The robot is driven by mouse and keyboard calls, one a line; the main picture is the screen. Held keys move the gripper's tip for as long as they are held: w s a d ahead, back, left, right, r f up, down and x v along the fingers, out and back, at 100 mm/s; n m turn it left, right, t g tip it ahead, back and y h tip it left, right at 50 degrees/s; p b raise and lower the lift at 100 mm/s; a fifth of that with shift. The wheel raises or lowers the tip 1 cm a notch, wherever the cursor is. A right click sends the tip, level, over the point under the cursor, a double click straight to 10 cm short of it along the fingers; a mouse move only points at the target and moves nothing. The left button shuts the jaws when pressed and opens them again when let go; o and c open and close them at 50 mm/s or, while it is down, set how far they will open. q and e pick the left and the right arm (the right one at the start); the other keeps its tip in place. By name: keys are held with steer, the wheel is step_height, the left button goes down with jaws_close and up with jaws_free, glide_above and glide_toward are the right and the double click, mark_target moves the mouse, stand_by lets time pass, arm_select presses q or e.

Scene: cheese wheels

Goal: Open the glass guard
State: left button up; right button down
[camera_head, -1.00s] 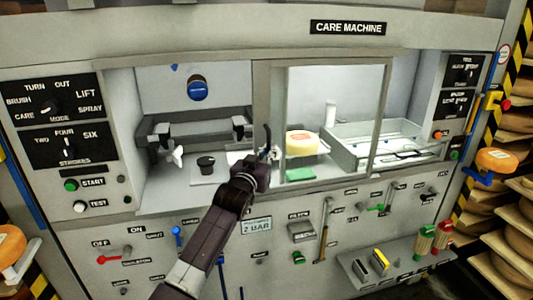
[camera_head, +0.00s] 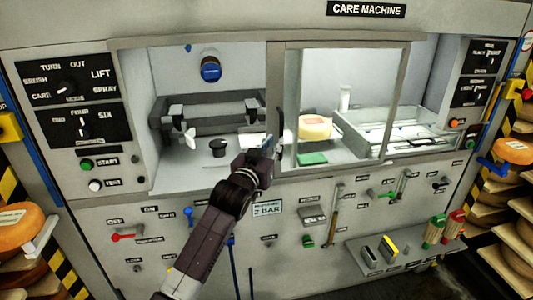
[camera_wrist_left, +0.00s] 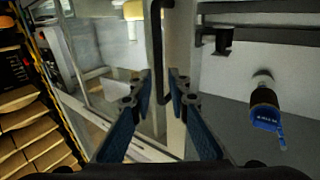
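The glass guard (camera_head: 345,110) is a framed clear panel across the right part of the care machine's window; the left part of the window is uncovered. A dark vertical handle (camera_head: 281,122) is on its left frame post, and the handle also shows in the left wrist view (camera_wrist_left: 157,60). My left gripper (camera_head: 275,147) is at the lower end of this handle. In the left wrist view its two blue-padded fingers (camera_wrist_left: 159,88) are apart, with the handle's lower end between the tips. Contact cannot be told. My right gripper is not in view.
Behind the glass are a cheese wheel (camera_head: 314,127), a green block (camera_head: 313,158) and a clear-walled tray (camera_head: 400,132). A shelf with brushes (camera_head: 388,250) juts out at lower right.

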arm_select(q)
steer(key=shift+v, duration=3)
steer(key=shift+d, duration=0.1)
steer(key=s+a+f+n+g+y, duration=0.1)
steer(key=s+a+f+g+y, duration=0.2)
steer(key=f, duration=1.6)
steer(key=s+a+f+g, duration=0.3)
steer(key=s+a+f, duration=0.1)
steer(key=f, duration=1.5)
steer(key=s+a+f+g+y, duration=0.1)
steer(key=s+a+f+g, duration=0.1)
steer(key=s+f, duration=0.7)
steer(key=s+a+f+g, duration=0.2)
steer(key=s+f, duration=0.5)
steer(key=f, duration=0.3)
steer(key=s+a+f+g, duration=0.2)
steer(key=s+f, duration=0.4)
steer(key=s, duration=0.8)
steer(key=s+a+f+g+y, duration=0.1)
steer(key=s+f, duration=0.4)
steer(key=s, duration=0.8)
steer(key=s+a+f+g, duration=0.3)
steer(key=s+f, duration=0.3)
steer(key=s, duration=0.8)
steer(key=shift+s+a+f+y, duration=0.3)
steer(key=shift+a+f, duration=0.05)
steer(key=shift+a, duration=0.45)
